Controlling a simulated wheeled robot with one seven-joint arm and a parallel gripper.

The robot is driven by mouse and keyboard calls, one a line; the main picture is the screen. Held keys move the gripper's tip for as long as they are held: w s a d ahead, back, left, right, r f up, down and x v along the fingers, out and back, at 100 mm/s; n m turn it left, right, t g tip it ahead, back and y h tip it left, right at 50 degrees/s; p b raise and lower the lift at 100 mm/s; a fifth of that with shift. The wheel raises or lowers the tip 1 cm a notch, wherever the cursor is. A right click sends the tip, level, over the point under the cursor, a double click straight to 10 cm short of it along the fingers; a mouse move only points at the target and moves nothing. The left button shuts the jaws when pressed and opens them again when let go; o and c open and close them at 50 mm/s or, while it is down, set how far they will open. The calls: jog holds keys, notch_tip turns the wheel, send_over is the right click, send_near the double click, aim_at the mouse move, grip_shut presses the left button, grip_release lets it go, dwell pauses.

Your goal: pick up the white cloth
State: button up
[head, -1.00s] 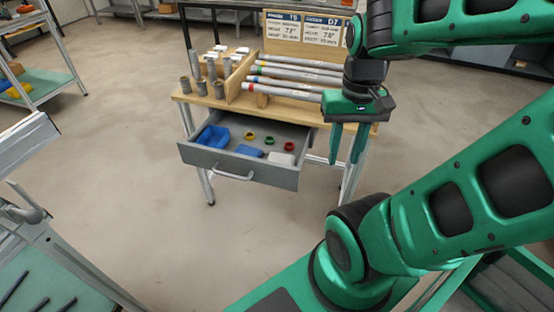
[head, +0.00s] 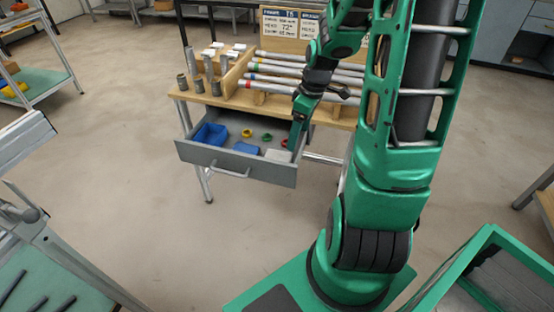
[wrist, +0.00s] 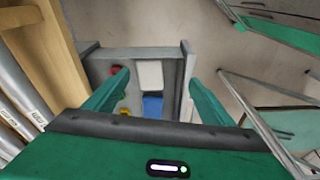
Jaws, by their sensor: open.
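The white cloth (head: 279,156) lies flat, like a small folded pad, in the front right of the open grey drawer (head: 235,170). In the wrist view the white cloth (wrist: 151,75) shows between my two fingers, farther off than their tips. My gripper (head: 296,140) is above the right part of the drawer, pointing down, close to the cloth in the head view. In the wrist view my gripper (wrist: 158,85) is open, with nothing between its fingers. The fingertips hide part of the drawer's right side in the head view.
A blue cloth (head: 246,149) lies beside the white one. The drawer also holds a blue bin (head: 210,136) and small coloured rings, including a yellow one (head: 247,133). Grey pipes (head: 300,73) lie on the wooden bench top above. Floor is clear in front of the drawer.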

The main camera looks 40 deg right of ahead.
jog(key=n+t+y, duration=0.1)
jog(key=n, duration=0.1)
send_near(278, 155)
jog(key=x, duration=0.7)
jog(key=shift+a+f, duration=0.1)
jog(key=shift+f, duration=0.5)
jog(key=shift+f, duration=0.25)
jog(key=shift+c, duration=0.4)
jog(key=c, duration=1.1)
jog(key=shift+r, duration=0.15)
notch_tip(278, 155, up, 10)
jog(key=shift+r, duration=0.1)
